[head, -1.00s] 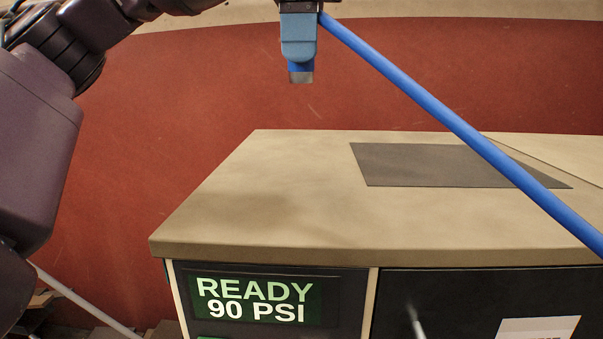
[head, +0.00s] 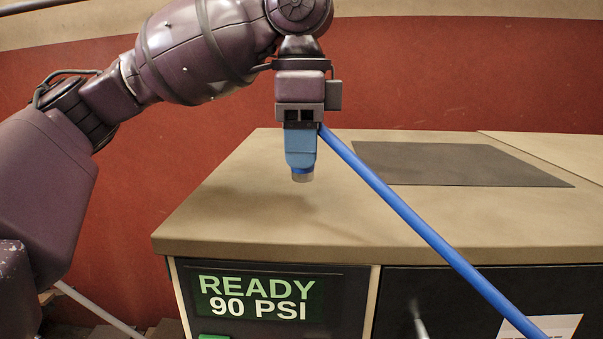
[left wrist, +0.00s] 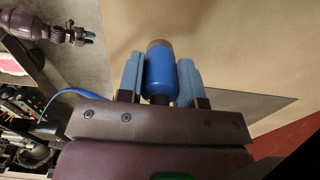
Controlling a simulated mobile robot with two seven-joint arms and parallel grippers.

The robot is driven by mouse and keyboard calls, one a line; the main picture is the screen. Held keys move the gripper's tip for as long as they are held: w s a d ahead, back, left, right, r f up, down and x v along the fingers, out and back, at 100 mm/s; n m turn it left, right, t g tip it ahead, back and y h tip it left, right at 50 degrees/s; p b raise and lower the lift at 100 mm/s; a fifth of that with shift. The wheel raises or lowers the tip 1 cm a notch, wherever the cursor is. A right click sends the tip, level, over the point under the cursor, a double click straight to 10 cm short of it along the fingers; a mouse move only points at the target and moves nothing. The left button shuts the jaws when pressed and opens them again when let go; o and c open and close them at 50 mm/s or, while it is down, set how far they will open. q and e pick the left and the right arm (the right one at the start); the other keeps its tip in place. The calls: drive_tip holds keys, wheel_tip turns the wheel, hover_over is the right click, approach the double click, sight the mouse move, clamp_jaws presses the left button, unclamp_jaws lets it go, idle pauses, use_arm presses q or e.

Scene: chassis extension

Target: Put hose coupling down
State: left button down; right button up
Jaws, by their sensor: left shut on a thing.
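My left gripper (head: 300,160) is shut on the hose coupling (head: 302,175), which has a blue body and a grey metal end. The coupling points downward over the left part of the tan worktop (head: 230,225). It appears to be above the surface, but the exact gap is hard to tell. The left wrist view shows the coupling (left wrist: 160,76) between the two light-blue fingers. A blue hose (head: 400,205) runs from the gripper down to the right. What looks like my right gripper (left wrist: 89,37) is small at the upper left of the left wrist view.
A dark grey mat (head: 455,165) lies on the worktop to the right of the coupling. The worktop around the coupling is bare. A green-lit display (head: 255,298) reading "READY 90 PSI" is on the front below. A red wall (head: 430,75) stands behind.

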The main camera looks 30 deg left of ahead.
sight(301, 179)
use_arm(q)
drive_tip(key=shift+f, duration=1.95)
drive_tip(key=shift+f, duration=0.4)
drive_tip(key=c, duration=0.8)
unclamp_jaws()
drive_tip(key=shift+r, duration=0.1)
wheel_tip(301, 179, up, 13)
drive_tip(key=shift+f, duration=0.15)
